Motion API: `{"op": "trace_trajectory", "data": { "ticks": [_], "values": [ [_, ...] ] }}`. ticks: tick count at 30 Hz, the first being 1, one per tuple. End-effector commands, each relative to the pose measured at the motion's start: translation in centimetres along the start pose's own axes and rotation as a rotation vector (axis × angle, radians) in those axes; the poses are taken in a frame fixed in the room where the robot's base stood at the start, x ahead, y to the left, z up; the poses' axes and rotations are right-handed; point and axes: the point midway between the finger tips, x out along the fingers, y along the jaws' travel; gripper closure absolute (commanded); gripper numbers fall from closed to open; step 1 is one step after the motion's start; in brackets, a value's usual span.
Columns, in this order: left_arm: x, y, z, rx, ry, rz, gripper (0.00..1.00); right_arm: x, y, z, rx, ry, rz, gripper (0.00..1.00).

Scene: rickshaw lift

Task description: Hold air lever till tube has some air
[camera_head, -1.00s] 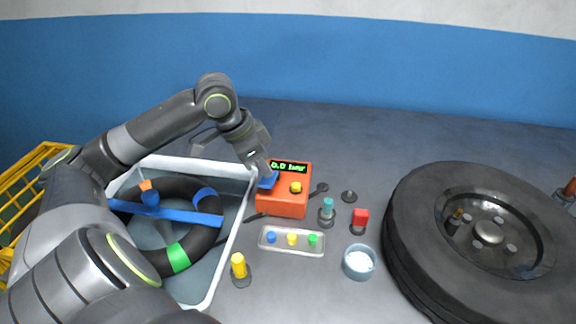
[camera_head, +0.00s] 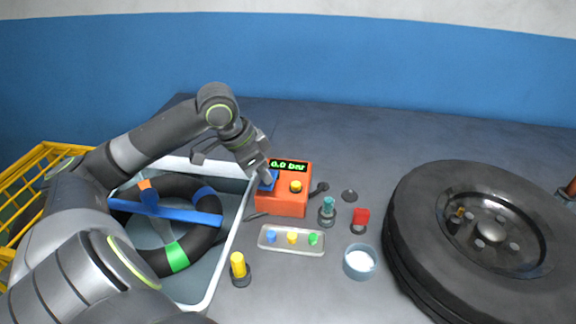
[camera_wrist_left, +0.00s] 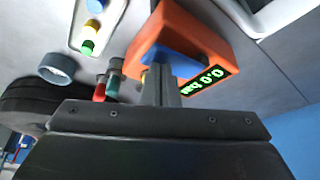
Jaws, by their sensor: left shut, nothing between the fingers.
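The orange air box (camera_head: 284,203) stands on the grey table, with a green display reading 0.0 bar (camera_head: 290,165), a yellow knob (camera_head: 295,186) and a blue lever (camera_head: 268,181) at its left. My left gripper (camera_head: 266,177) is shut with nothing in it, its tips at the blue lever. In the left wrist view the shut fingers (camera_wrist_left: 161,88) overlap the blue lever (camera_wrist_left: 172,62) on the box; whether they press it is hard to tell. The black tube (camera_head: 205,238) lies in the grey tub, with green and blue bands. My right gripper is not in view.
A blue bar (camera_head: 180,214) lies across the tube in the tub (camera_head: 236,250). A tray of coloured caps (camera_head: 265,247), a yellow-topped part (camera_head: 239,265), a cup (camera_head: 360,263) and small parts stand nearby. A big wheel (camera_head: 420,235) fills the right. The back table is clear.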

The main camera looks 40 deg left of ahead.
Motion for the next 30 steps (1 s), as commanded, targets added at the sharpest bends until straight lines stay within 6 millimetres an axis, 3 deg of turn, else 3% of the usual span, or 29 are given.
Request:
{"op": "trace_trajectory", "data": {
  "ticks": [11, 30],
  "values": [
    [1.13, -0.03, 0.48, -0.001, 0.000, 0.000, 1.00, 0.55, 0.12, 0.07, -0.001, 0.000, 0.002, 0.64],
    [1.05, -0.03, 0.44, 0.000, 0.000, -0.001, 1.00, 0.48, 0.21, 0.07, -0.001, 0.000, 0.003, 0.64]
  ]
}}
